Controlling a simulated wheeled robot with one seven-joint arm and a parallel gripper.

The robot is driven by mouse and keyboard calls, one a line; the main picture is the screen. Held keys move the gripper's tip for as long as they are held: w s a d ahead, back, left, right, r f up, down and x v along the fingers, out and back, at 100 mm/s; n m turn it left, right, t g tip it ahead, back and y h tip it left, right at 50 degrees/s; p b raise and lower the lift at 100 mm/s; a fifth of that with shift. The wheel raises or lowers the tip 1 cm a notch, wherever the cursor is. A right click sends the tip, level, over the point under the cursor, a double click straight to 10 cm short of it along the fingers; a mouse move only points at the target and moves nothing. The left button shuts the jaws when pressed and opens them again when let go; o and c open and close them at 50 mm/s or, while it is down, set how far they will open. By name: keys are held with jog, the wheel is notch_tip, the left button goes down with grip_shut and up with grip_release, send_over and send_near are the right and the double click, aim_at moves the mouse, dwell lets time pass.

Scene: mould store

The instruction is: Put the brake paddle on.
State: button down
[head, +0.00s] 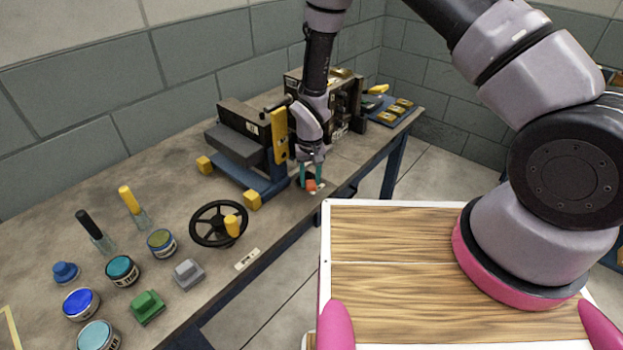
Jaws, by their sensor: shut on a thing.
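My gripper (311,178) points down at the bench's front edge, its teal fingers shut on a small orange-red piece (311,186). This piece may be the brake paddle; it is too small and too covered to be sure. It is low, close to a small dark and pale patch at the bench edge; I cannot tell if it touches. Just left of my gripper stands a machine with a blue base (240,178), yellow feet and an upright yellow bar (279,138) with a black handle. My forearm hides part of the machinery behind.
A black handwheel (218,223) with a yellow knob lies left of the gripper. Several paint tins (122,270), two brushes (133,205), a green block (147,306) and a grey block (188,273) stand at left. A dark machine (350,105) and a blue tray (386,113) stand behind.

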aim_at(310, 182)
dwell(0.4)
jog(key=shift+c, duration=2.2)
grip_release()
notch_tip(310, 182, up, 11)
jog(key=shift+f, duration=0.1)
